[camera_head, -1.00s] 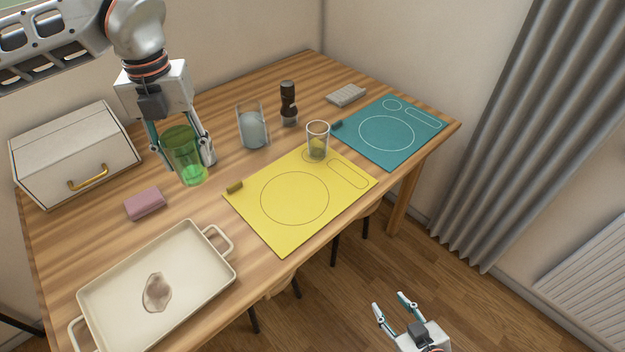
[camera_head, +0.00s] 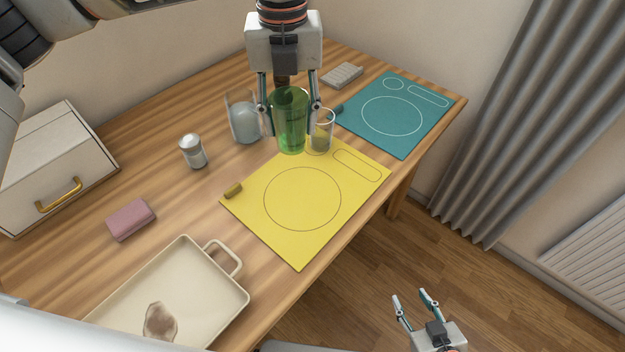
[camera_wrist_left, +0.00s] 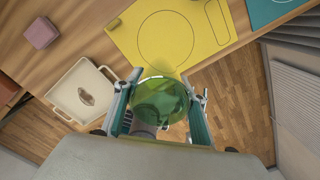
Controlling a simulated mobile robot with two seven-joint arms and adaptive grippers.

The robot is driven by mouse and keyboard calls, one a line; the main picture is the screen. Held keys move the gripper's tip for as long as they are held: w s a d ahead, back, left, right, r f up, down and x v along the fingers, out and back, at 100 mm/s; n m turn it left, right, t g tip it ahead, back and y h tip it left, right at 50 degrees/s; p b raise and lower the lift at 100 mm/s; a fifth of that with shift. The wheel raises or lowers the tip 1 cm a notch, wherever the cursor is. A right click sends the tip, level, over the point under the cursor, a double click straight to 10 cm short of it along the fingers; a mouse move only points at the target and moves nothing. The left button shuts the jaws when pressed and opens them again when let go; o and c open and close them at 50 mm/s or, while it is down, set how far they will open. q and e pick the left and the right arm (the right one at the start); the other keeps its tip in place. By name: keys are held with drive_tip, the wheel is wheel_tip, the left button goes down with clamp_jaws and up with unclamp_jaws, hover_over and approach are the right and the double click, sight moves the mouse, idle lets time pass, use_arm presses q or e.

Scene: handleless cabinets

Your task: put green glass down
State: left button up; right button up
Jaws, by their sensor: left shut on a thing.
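My left gripper (camera_head: 289,104) is shut on the green glass (camera_head: 291,122), which is clear green and upright. In the left wrist view the glass (camera_wrist_left: 159,100) sits between the two fingers. I cannot tell the green glass's exact height above the table. The teal mat (camera_head: 392,116) lies to the right. My right gripper (camera_head: 416,299) is open and empty, off the table's front side.
A bluish container (camera_head: 243,120) stands left of the green glass, and a shaker (camera_head: 193,151) further left. A pink sponge (camera_head: 131,219), a cream tray (camera_head: 190,290) and a white box with a brass handle (camera_head: 52,165) are at left. A grey block (camera_head: 342,75) lies at the back.

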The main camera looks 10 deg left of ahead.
use_arm(q)
wheel_tip(320, 180, down, 20)
drive_tip(key=shift+d+r+b, duration=0.1)
drive_tip(key=shift+b, duration=0.45)
drive_tip(key=shift+f, duration=0.25)
drive_tip(key=o, duration=1.3)
drive_tip(key=shift+c, duration=0.2)
wheel_tip(320, 180, up, 12)
drive_tip(key=shift+r+p, duration=0.2)
drive_tip(key=shift+p, duration=0.15)
drive_tip(key=shift+d, duration=0.1)
